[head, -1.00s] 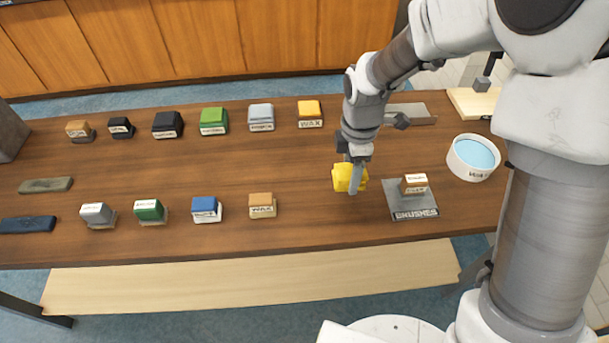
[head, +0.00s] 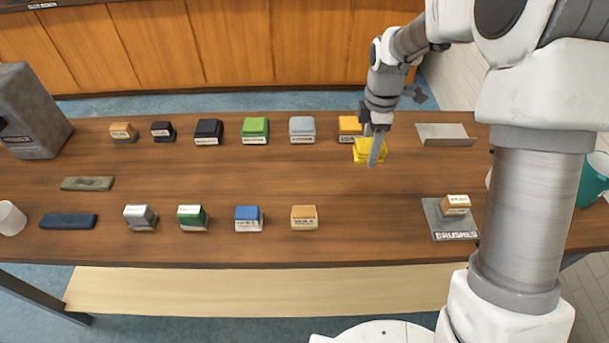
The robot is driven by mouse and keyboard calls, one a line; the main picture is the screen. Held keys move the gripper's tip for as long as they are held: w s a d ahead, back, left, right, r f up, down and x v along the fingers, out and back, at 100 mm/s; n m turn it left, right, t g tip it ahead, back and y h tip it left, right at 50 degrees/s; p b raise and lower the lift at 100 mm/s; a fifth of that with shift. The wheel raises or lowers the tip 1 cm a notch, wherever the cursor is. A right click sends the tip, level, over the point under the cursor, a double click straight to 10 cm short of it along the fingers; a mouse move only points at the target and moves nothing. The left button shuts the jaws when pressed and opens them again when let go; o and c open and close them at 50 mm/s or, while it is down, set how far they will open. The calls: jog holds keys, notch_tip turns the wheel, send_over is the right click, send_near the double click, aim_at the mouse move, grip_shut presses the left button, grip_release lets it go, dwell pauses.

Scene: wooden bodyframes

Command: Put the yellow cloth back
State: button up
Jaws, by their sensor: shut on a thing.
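A yellow cloth (head: 366,151) is held in my gripper (head: 374,153), which is shut on it. It is in the back right part of the wooden table, just in front of a yellow-orange block (head: 350,128) in the back row. The cloth overlaps that block's lower right edge in the picture. I cannot tell whether the cloth touches the block or the table.
The back row also holds green (head: 255,130), grey (head: 302,129) and black (head: 208,131) blocks. A grey tray (head: 446,139) lies right of the cloth. A brushes mat (head: 437,224) with a block is at the front right. The table's middle is clear.

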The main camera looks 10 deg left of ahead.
jog(key=p, duration=0.1)
send_over(318, 176)
notch_tip(318, 176, down, 7)
jog(key=shift+r, duration=0.1)
jog(key=shift+f+p, duration=0.3)
jog(key=shift+f, duration=1.9)
jog(key=o, duration=1.3)
jog(key=shift+r, duration=0.1)
notch_tip(318, 176, up, 12)
